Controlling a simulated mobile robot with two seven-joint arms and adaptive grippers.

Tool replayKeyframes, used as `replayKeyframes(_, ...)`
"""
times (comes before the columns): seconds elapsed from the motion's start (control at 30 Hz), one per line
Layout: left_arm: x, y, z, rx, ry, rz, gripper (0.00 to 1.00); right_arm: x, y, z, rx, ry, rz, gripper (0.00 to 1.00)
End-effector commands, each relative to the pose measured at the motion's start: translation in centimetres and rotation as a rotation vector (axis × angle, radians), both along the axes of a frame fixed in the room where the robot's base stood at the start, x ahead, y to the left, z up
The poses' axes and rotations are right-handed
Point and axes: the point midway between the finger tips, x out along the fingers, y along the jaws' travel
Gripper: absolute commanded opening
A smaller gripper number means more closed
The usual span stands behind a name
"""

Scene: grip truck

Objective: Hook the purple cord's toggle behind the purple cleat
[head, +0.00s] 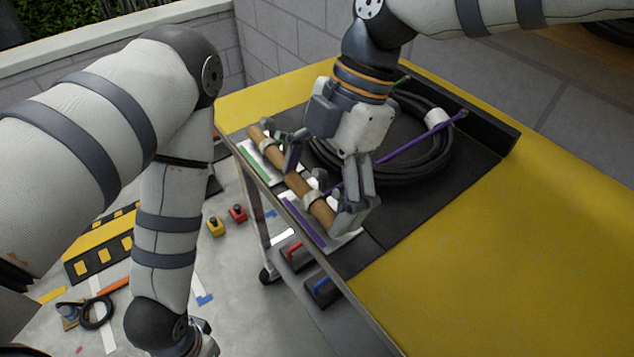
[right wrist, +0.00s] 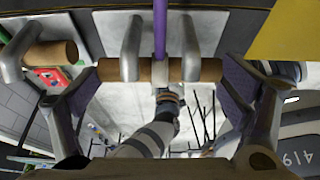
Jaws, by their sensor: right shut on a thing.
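The purple cleat (head: 305,222) is a pale plate with a purple stripe and two metal prongs at the table's left edge. Its prongs (right wrist: 130,45) show in the right wrist view. My right gripper (head: 324,186) is shut on the wooden toggle (right wrist: 110,70), with a finger at each end. In the right wrist view the toggle lies crosswise, and both prongs cross in front of it. The purple cord (head: 405,146) runs from the toggle between the prongs (right wrist: 160,30) and across the black mat. Contact between toggle and prongs cannot be told.
A second wooden toggle (head: 258,136) lies at the neighbouring green cleat (head: 254,160). A black hose coil (head: 440,165) lies on the mat. The yellow tabletop (head: 500,260) at the right is clear. Red and blue handled blocks (head: 296,257) sit below the table edge.

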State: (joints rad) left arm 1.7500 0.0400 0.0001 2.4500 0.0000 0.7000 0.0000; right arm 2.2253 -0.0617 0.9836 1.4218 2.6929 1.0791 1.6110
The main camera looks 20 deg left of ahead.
Motion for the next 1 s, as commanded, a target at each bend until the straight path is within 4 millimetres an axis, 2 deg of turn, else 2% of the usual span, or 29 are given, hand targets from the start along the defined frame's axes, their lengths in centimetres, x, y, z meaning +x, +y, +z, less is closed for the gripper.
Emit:
replayKeyframes(0.4, 0.0, 0.0, 0.0, 0.000, 0.000, 0.000, 1.00, -0.1, 0.0, -1.2, 0.001, 0.001, 0.001, 0.63)
replayKeyframes(0.67, 0.0, 0.0, 0.0, 0.000, 0.000, 0.000, 1.00, -0.1, 0.0, -1.3, 0.001, 0.001, 0.001, 0.63)
replayKeyframes(0.7, 0.0, 0.0, 0.0, 0.000, 0.000, 0.000, 1.00, -0.1, 0.0, -1.3, 0.001, 0.001, 0.001, 1.00)
replayKeyframes(1.0, 0.0, 0.0, 0.0, 0.000, 0.000, 0.000, 1.00, 0.0, 0.0, -1.3, 0.000, 0.000, 0.001, 1.00)
